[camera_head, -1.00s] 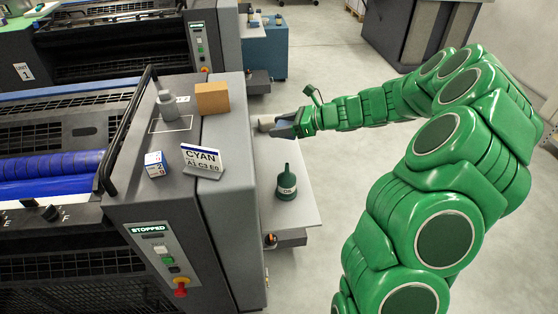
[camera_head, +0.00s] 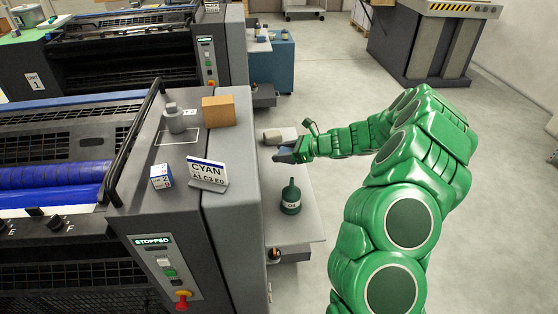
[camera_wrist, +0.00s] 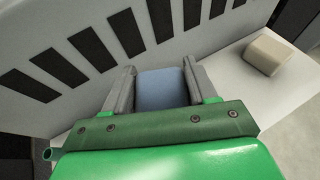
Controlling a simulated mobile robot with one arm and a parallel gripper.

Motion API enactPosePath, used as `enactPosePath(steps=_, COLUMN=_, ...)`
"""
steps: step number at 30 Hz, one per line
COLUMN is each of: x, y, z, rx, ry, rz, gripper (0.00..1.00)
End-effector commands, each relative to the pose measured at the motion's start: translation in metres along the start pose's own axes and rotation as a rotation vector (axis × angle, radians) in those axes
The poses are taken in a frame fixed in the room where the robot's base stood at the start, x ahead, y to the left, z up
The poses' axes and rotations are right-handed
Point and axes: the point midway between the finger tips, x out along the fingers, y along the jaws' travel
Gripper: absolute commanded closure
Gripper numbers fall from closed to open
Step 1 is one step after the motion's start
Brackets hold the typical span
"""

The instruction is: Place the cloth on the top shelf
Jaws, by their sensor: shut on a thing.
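My gripper (camera_head: 288,152) is at the right side of the press, above the pale side shelf (camera_head: 308,218). In the wrist view my gripper (camera_wrist: 162,85) is shut on a folded blue-grey cloth (camera_wrist: 163,88), held between its two grey fingers. The cloth's lower part is hidden by the gripper body. The pale shelf surface also shows in the wrist view (camera_wrist: 225,57), below and beyond the fingers. I cannot tell how far the cloth is above it.
A beige block (camera_wrist: 268,53) lies on the shelf beyond the fingers. A dark green bottle (camera_head: 291,200) stands nearer the shelf's front. A slotted grey wall (camera_wrist: 60,75) is close by. The press top holds a CYAN sign (camera_head: 207,172), cube, grey bottle and tan block.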

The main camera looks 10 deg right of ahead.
Motion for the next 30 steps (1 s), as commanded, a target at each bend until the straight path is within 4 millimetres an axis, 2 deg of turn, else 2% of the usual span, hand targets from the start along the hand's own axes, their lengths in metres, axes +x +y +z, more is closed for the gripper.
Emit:
enactPosePath(steps=7, x=0.018, y=-0.025, z=-0.007, rx=-0.004, ry=0.001, rz=0.004, gripper=0.72)
enactPosePath(steps=12, x=0.028, y=-0.038, z=-0.019, rx=-0.003, ry=0.002, rz=0.000, gripper=0.72)
enactPosePath(steps=24, x=0.051, y=-0.063, z=-0.043, rx=-0.003, ry=0.000, rz=0.001, gripper=0.72)
enactPosePath(steps=30, x=0.056, y=-0.067, z=-0.050, rx=-0.001, ry=0.000, rz=0.001, gripper=0.72)
